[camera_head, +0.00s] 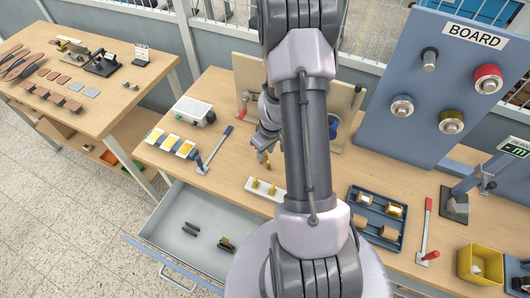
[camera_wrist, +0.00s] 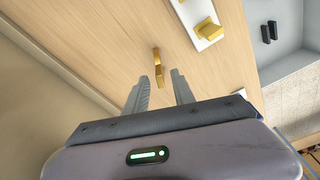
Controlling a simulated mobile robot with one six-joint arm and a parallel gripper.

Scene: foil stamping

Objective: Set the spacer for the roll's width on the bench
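A small brass spacer (camera_wrist: 158,68) is on the bench top (camera_wrist: 112,40), just past my fingertips in the wrist view. It also shows at the tip of my gripper in the head view (camera_head: 268,161). My gripper (camera_wrist: 160,82) is open, its two grey fingers apart with clear gaps either side of the spacer. A white holder (camera_wrist: 196,12) with a brass piece (camera_wrist: 209,30) lies beyond to the right. In the head view the holder (camera_head: 252,183) bears upright brass pieces. My arm hides the middle of the bench.
An open drawer (camera_head: 205,225) with dark pieces juts from the bench front. A blue tray (camera_head: 377,220) of rolls and a yellow bin (camera_head: 480,263) are at the right. A blue board (camera_head: 385,115) with rolls on pegs stands behind. Yellow cards (camera_head: 170,143) lie left.

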